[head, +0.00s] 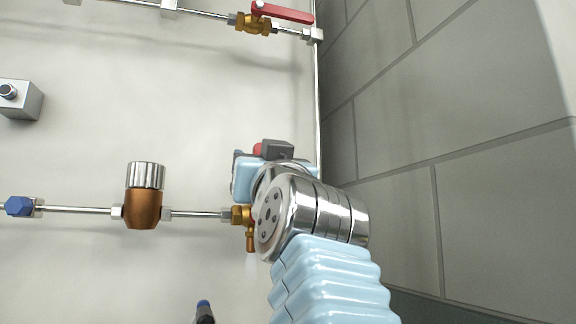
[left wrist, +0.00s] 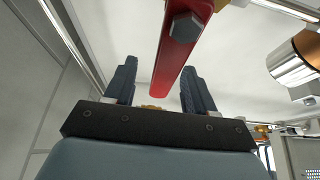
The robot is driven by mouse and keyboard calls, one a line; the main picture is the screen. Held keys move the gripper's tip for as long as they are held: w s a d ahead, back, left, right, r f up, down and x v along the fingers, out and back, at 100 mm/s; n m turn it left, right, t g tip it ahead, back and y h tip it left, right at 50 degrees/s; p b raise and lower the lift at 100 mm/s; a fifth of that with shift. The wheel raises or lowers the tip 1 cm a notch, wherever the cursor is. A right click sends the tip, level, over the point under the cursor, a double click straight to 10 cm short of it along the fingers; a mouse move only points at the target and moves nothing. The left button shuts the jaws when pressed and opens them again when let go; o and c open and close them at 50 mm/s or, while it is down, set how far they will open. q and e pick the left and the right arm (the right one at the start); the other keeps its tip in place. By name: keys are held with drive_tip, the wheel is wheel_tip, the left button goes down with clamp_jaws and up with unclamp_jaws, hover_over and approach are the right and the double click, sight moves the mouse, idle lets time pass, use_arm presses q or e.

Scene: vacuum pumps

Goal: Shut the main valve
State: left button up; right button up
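A brass valve (head: 240,214) sits on the lower pipe in the head view, partly hidden by my arm. A bit of red (head: 257,149) shows by my gripper there. In the left wrist view a red lever (left wrist: 176,55) with a hex bolt comes down from the top between the fingers of my left gripper (left wrist: 160,88). The fingers are apart, with a gap on both sides of the lever. A second brass valve (head: 254,23) with a red lever lying along its pipe is at the top of the head view. My right gripper is not clearly in view.
A copper-coloured body with a chrome knob (head: 144,195) is on the lower pipe, left of the valve. A blue fitting (head: 19,206) ends that pipe. A grey box (head: 20,99) is at the far left. A grey block wall (head: 450,120) stands close on the right.

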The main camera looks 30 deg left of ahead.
use_arm(q)
drive_tip(key=shift+f, duration=0.1)
drive_tip(key=shift+b+v, duration=0.55)
drive_tip(key=shift+v, duration=0.45)
drive_tip(key=b+v, duration=0.2)
drive_tip(key=v, duration=0.4)
drive_tip(key=shift+b, duration=0.35)
drive_tip(key=shift+s+d, duration=0.1)
drive_tip(key=shift+d, duration=0.15)
